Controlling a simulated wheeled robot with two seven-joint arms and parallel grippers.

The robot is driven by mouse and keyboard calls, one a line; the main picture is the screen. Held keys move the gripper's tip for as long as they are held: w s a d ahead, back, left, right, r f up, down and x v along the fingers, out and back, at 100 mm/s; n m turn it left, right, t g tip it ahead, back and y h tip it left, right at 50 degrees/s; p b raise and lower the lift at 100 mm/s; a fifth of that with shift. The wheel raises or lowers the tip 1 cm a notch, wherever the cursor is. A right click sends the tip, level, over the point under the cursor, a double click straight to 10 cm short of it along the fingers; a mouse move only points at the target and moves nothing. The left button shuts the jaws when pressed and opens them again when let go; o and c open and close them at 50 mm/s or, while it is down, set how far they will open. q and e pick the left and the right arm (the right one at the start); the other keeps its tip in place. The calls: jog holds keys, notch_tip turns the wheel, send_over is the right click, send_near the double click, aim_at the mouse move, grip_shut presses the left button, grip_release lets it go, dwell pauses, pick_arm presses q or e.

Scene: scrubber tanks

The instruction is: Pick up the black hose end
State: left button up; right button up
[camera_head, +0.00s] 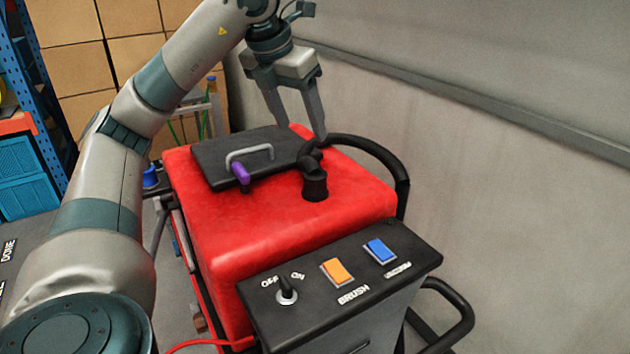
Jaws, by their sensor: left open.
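The black hose end (314,184) stands on top of the red tank (245,222), right of the black lid. Its upper part bends over toward the back. My left gripper (302,130) hangs above and behind it, with fingers pointing down. My right gripper is out of view.
A black lid (222,166) with a grey handle and purple knob lies beside the hose end. A control panel (335,296) with a switch and two buttons is at the front. A black curved tube (385,160) runs along the right. A grey wall (500,150) stands behind.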

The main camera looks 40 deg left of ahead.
pick_arm(q)
jog(key=f, duration=0.2)
jog(key=p, duration=0.1)
send_near(314, 174)
jog(key=x, duration=0.5)
jog(key=shift+w+d+f, duration=0.2)
jog(key=shift+w+d, duration=0.05)
jog(key=shift+d, duration=0.15)
jog(key=shift+f+p, duration=0.1)
jog(key=shift+p, duration=0.2)
jog(key=shift+w+a+f+p, duration=0.2)
jog(key=shift+a+f+p, duration=0.05)
jog(key=shift+f+p, duration=0.25)
jog(key=p+x, duration=0.1)
jog(key=x, duration=0.2)
jog(key=shift+s+a, duration=0.15)
jog(key=shift+a, duration=0.05)
jog(key=shift+w+f+p, duration=0.2)
jog(key=shift+f+p, duration=0.1)
jog(key=shift+f, duration=0.25)
jog(key=c, duration=1.2)
